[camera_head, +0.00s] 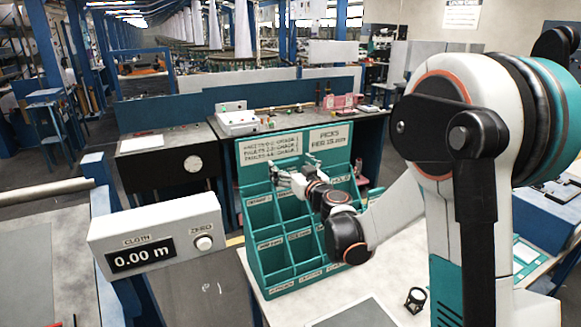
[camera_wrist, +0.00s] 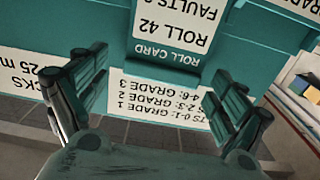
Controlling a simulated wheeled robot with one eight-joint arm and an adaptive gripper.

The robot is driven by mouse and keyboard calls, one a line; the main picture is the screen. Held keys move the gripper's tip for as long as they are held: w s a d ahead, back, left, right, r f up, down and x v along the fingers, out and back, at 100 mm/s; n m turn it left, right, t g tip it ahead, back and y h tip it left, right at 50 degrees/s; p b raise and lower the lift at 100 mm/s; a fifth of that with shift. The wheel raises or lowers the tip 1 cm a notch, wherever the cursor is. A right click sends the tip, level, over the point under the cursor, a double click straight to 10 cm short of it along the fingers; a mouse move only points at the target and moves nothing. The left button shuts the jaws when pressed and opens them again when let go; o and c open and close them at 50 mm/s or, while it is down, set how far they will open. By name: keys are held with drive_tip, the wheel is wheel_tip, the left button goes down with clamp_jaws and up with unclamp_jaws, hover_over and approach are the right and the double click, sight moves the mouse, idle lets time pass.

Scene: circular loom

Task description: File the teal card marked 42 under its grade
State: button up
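A card (camera_wrist: 172,28) shows upside down at the top of the wrist view, white with "ROLL 42" and a "FAULTS" line whose number is cut off. A teal band marked "ROLL CARD" runs along its lower edge. My gripper (camera_wrist: 150,100) is open, with one finger on each side of the picture and a wide gap; the card shows across that gap, and I see no finger closed on it. In the head view my gripper (camera_head: 283,178) is at the upper part of the teal sorting rack (camera_head: 256,240). The card cannot be made out there.
The rack's back panel carries a fault-to-grade sign (camera_head: 270,149) and a "PICKS PER 25 MM" sign (camera_head: 330,138). Several labelled compartments lie below. A cloth meter (camera_head: 155,245) reading 0.00 m stands left. A small black object (camera_head: 415,299) lies on the table.

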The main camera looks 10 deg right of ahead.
idle(0.3)
drive_tip(key=s+d, duration=0.2)
drive_tip(key=s, duration=0.9)
drive_tip(key=shift+s+d, duration=0.15)
drive_tip(key=shift+s, duration=0.25)
drive_tip(key=s+a+f+n+g+y+b, duration=0.1)
drive_tip(key=s+a+f+g+b, duration=0.1)
drive_tip(key=s+a+g, duration=0.3)
drive_tip(key=s+a+f+g+y+b, duration=0.1)
drive_tip(key=s+a+f+b, duration=0.1)
drive_tip(key=s+a, duration=0.35)
drive_tip(key=s+d+f+m+g+h+b, duration=0.1)
drive_tip(key=s+d+f+g+h+b, duration=0.1)
drive_tip(key=s, duration=0.7)
drive_tip(key=s+d+f+m+g+h+b, duration=0.2)
drive_tip(key=s+d+f, duration=0.3)
drive_tip(key=s, duration=0.5)
drive_tip(key=shift+d+f+h, duration=0.15)
drive_tip(key=shift+f+h, duration=0.45)
drive_tip(key=shift+f, duration=0.25)
